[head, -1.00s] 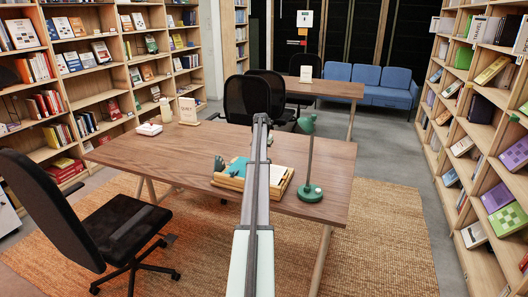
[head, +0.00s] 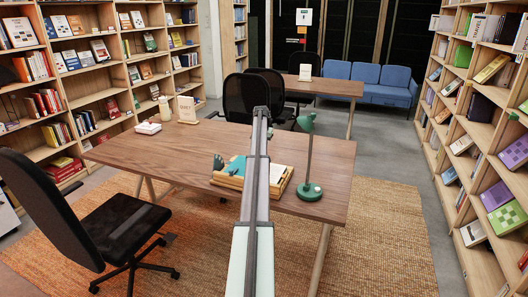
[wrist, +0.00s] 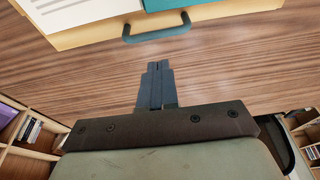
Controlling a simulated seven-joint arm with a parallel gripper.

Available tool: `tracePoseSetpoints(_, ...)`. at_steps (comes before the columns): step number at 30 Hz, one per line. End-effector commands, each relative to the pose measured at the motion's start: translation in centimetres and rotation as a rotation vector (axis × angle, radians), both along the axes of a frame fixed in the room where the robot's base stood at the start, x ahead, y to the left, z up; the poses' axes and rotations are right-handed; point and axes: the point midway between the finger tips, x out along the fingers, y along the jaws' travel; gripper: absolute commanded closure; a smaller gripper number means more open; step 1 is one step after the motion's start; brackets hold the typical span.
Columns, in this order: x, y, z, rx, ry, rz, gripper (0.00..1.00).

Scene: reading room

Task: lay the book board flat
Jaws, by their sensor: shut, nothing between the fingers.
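The book board (head: 228,184) is a pale wooden board on the brown desk, partly hidden behind my arm in the head view. A teal sheet or cover (head: 237,166) lies on it. In the wrist view the board's pale edge (wrist: 90,33) crosses the top, with a teal handle (wrist: 156,33) on it and a white printed page (wrist: 80,10) above. The board's tilt is hard to tell. My gripper (wrist: 157,68) is shut and empty, just short of the handle in the picture and apart from it. My gripper is hidden in the head view.
A green desk lamp (head: 311,190) stands right of the board. A white tissue box (head: 148,128) and a sign (head: 187,108) are at the desk's far left. The desk's left part (head: 150,155) is clear. A black chair (head: 120,225) stands at the front left.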

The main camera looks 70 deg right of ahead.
Motion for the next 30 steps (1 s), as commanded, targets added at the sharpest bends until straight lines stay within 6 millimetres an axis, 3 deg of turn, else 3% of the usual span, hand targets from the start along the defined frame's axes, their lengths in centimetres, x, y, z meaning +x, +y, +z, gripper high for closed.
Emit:
tracePoseSetpoints(9,0.0,-1.0,6.6,-0.003,-0.002,0.000,1.00)
tracePoseSetpoints(15,0.0,-1.5,9.5,-0.001,-0.002,0.000,1.00)
tracePoseSetpoints(21,-0.1,-1.7,10.9,-0.001,-0.002,0.000,1.00)
tracePoseSetpoints(30,-0.1,-1.7,11.1,-0.001,-0.002,0.000,1.00)
